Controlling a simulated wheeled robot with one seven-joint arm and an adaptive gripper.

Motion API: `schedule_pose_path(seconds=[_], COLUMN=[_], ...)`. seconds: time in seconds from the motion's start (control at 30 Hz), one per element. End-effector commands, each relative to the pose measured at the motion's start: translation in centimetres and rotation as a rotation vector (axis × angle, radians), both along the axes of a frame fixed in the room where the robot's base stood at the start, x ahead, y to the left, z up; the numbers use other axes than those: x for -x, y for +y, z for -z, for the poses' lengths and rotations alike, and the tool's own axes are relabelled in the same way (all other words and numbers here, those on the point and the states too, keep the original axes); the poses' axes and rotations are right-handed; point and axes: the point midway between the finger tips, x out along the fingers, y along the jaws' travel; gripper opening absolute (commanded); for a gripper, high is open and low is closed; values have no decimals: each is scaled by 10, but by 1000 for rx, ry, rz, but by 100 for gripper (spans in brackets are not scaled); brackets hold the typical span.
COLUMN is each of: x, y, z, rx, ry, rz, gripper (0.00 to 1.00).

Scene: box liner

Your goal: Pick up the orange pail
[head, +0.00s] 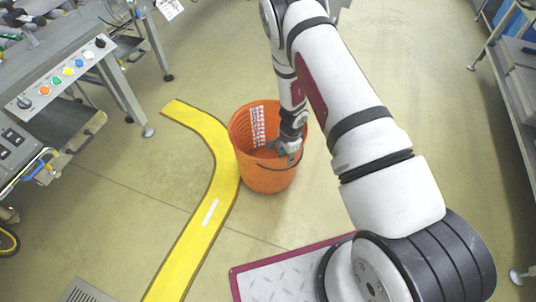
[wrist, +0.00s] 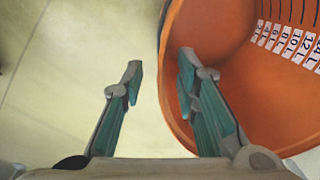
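The orange pail (head: 265,180) stands upright on the floor in the head view, with a white scale of litre marks on its inner wall. In the wrist view the pail (wrist: 225,65) fills the right side. My gripper (head: 286,151) is at the pail's right-hand part, partly in front of its opening. In the wrist view my gripper (wrist: 160,75) is open, with the right finger over the pail's inside and the left finger outside. The rim runs between the two fingers, and neither is clearly touching it.
A yellow curved floor strip (head: 222,180) passes left of the pail. A grey machine with coloured buttons (head: 68,71) stands at the left. Shelving (head: 508,75) lines the right edge. Open floor lies behind the pail and to its right.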

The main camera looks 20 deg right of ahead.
Motion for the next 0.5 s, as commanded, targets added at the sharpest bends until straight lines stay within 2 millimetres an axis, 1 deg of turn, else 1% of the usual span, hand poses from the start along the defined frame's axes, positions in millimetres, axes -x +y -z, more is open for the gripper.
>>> schedule_pose_path(seconds=[0.17, 0.3, 0.4, 0.5], x=[-3, -8, -8, -9], y=[-1, -1, -1, -1], z=[15, 36, 48, 52], rx=[2, 1, 0, 0], ry=[1, 2, 2, 1], rz=[-1, -2, -2, -1], gripper=[28, 28, 28, 28])
